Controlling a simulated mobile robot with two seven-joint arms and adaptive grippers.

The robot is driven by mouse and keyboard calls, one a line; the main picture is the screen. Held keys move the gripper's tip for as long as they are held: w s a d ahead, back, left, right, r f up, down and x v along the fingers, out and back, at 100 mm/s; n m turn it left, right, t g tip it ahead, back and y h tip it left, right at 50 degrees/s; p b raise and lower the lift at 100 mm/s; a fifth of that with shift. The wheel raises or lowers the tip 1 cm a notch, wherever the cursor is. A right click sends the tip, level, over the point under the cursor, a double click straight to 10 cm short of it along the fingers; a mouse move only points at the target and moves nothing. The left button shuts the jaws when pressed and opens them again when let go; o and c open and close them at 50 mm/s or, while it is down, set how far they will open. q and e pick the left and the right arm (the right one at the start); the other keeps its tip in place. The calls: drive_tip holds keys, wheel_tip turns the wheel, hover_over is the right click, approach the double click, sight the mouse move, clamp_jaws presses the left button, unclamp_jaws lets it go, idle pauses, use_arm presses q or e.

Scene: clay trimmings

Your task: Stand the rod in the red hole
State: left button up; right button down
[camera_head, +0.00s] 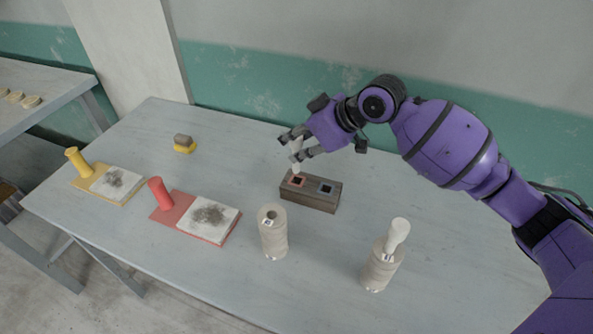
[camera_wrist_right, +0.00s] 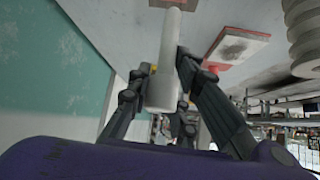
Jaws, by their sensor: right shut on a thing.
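The wooden block (camera_head: 312,200) stands on the table with a red-rimmed square hole (camera_head: 296,181) at left and a blue-rimmed one (camera_head: 326,189) at right. My right gripper (camera_head: 297,147) is shut on a pale rod (camera_head: 296,168) and holds it roughly upright at the block's red end. The rod's lower end shows close to the red hole's far edge; I cannot tell whether it touches the block. In the right wrist view the rod (camera_wrist_right: 168,50) lies between the fingers of the gripper (camera_wrist_right: 165,85). My left gripper is not in view.
Two spools (camera_head: 273,236) (camera_head: 378,272) stand in front of the block; the right one has a pale peg (camera_head: 397,233) in its top. A red board (camera_head: 168,207) and a yellow board (camera_head: 84,186) carry smudged pads. A yellow-based brush (camera_head: 184,147) lies behind.

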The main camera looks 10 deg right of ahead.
sight(297, 167)
wheel_tip(297, 167, down, 7)
drive_tip(key=shift+w+d+f, duration=0.1)
drive_tip(key=shift+w, duration=0.05)
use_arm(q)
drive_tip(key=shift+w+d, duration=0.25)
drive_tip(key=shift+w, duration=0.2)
use_arm(e)
drive_tip(key=shift+f, duration=0.1)
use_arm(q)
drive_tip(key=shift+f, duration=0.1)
use_arm(e)
drive_tip(key=shift+f, duration=0.1)
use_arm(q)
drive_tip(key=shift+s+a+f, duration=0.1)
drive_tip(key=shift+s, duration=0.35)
use_arm(e)
drive_tip(key=shift+f, duration=0.4)
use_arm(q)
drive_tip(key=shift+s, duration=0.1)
use_arm(e)
drive_tip(key=c, duration=1.5)
unclamp_jaws()
